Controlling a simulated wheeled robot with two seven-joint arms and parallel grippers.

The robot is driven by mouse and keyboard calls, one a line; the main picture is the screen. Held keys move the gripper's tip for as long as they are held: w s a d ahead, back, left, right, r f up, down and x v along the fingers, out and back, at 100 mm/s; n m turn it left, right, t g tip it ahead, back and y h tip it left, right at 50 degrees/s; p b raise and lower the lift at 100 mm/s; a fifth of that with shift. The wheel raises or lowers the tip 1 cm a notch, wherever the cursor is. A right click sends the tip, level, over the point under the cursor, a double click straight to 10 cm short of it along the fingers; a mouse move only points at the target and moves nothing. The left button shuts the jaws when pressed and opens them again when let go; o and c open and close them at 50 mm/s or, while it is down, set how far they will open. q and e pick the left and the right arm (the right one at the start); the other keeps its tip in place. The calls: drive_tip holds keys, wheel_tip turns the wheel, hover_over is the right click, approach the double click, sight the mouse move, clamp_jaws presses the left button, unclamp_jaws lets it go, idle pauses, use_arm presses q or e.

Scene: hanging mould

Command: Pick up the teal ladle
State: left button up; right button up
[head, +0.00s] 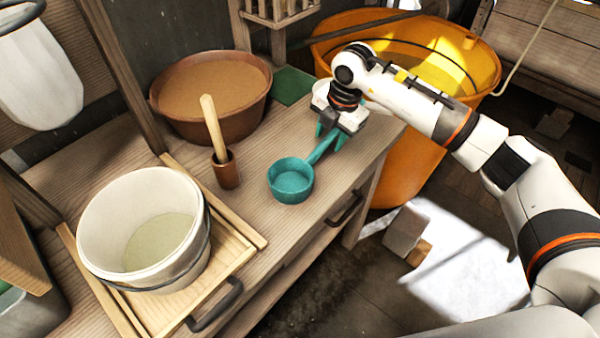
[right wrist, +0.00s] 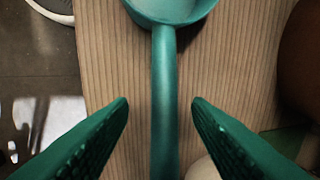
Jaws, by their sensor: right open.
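The teal ladle (head: 291,181) lies on the wooden bench, its bowl toward the front and its handle running back to the right, under my right gripper (head: 333,135). In the right wrist view the ladle's handle (right wrist: 164,95) runs between the two green fingers of my right gripper (right wrist: 160,103), with a gap on each side. The fingers are open and do not touch the handle there. The ladle's bowl shows at the top of that view, partly cut off. My left gripper is not in view.
The wooden bench (head: 255,235) holds a cream bucket (head: 143,225) on a wooden tray, a brown tub (head: 210,95) and a small brown cup (head: 226,170) with a wooden handle in it. A large orange tub (head: 405,165) stands past the bench's right edge.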

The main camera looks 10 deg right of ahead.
sight(328, 138)
drive_tip(key=f, duration=0.3)
drive_tip(key=w+f, duration=0.1)
drive_tip(key=shift+a+f+p, duration=0.3)
drive_tip(key=shift+a, duration=0.05)
clamp_jaws()
